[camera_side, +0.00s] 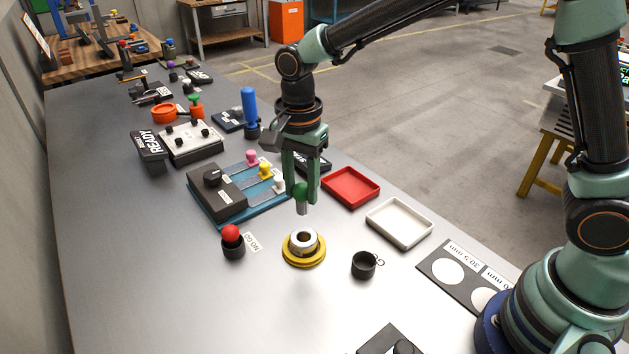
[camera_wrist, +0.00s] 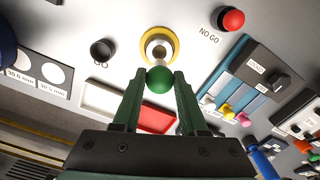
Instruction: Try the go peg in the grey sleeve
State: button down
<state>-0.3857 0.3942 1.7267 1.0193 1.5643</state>
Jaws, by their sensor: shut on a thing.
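My gripper (camera_side: 301,190) is shut on the go peg, which has a green ball (camera_side: 300,190) on top and a grey metal pin pointing down. In the wrist view the green ball (camera_wrist: 159,79) sits between the fingertips. The grey sleeve (camera_side: 302,241) stands in a yellow ring base (camera_side: 303,256) on the table. The pin hangs upright above the sleeve and looks apart from it in the side view.
The red-topped NO GO peg (camera_side: 231,234) stands left of the sleeve. An empty black cup labelled GO (camera_side: 363,265) is at right. A red tray (camera_side: 350,187), a white tray (camera_side: 399,222) and a block with coloured knobs (camera_side: 215,190) are behind. The table's front left is clear.

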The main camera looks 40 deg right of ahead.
aim_at(302, 212)
jog(key=shift+f, duration=3.05)
jog(key=shift+f, duration=1.9)
dwell(2.6)
